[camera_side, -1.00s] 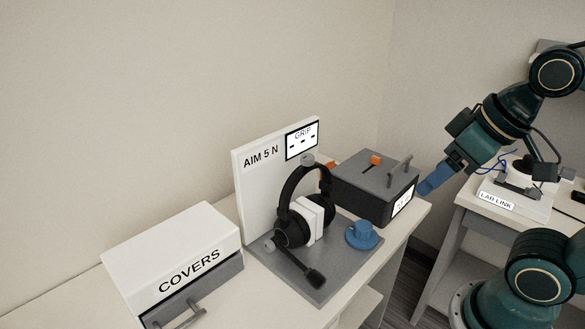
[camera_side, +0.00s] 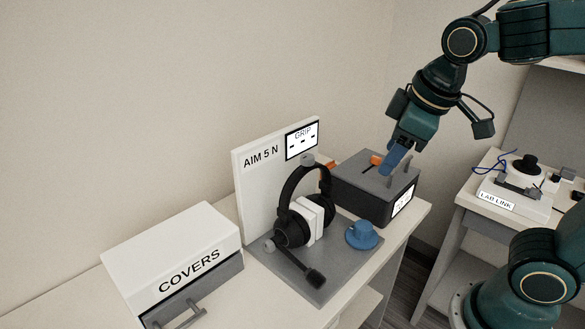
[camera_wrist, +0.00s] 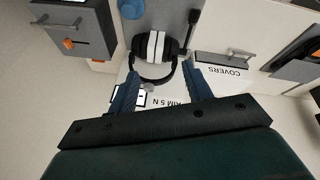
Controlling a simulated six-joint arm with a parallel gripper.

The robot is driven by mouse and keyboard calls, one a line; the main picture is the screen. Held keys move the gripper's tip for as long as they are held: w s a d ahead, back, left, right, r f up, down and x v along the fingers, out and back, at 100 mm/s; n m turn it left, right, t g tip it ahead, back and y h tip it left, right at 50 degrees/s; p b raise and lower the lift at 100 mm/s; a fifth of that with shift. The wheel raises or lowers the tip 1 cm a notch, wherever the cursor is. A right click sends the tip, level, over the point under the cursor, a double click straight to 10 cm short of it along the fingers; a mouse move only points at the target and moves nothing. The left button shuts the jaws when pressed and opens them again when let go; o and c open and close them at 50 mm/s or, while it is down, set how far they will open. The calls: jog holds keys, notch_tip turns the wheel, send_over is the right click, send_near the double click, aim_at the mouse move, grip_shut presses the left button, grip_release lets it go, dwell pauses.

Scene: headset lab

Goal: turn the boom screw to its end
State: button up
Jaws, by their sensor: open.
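The black headset (camera_side: 298,210) hangs upright on a grey base plate in front of the white board marked AIM 5 N. Its boom (camera_side: 303,266) reaches down and forward to a dark microphone tip. A small grey knob (camera_side: 269,245) shows at the boom's root by the near ear cup; I cannot tell if it is the boom screw. The headset also shows in the wrist view (camera_wrist: 157,52). My gripper (camera_side: 392,160) is over the dark box, right of the headset and apart from it. In the wrist view, its blue fingers (camera_wrist: 160,85) are spread and empty.
The dark box (camera_side: 375,190) with an orange slider (camera_side: 375,160) and grey handle stands below my gripper. A blue round piece (camera_side: 362,235) sits on the plate. The COVERS box (camera_side: 180,255) stands at left. The LAB LINK table (camera_side: 480,222) is at right, past a gap.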

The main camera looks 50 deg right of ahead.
jog(key=w+a+f+n+g, duration=0.1)
jog(key=w+a+f+n, duration=0.15)
jog(key=w, duration=0.45)
jog(key=n+g+h, duration=0.1)
jog(key=n+h, duration=0.2)
jog(key=n, duration=0.4)
send_over(266, 246)
jog(key=s, duration=0.5)
notch_tip(266, 246, down, 7)
jog(key=w+a+f+n+h, duration=0.1)
jog(key=w+a+f+n, duration=0.1)
jog(key=a+f, duration=0.4)
jog(key=shift+f+n, duration=0.15)
jog(key=shift+n, duration=0.6)
jog(key=shift+w+d+f, duration=0.1)
jog(key=x, duration=1.3)
jog(key=shift+d+f, duration=0.2)
jog(key=shift+f, duration=0.05)
jog(key=c, duration=1)
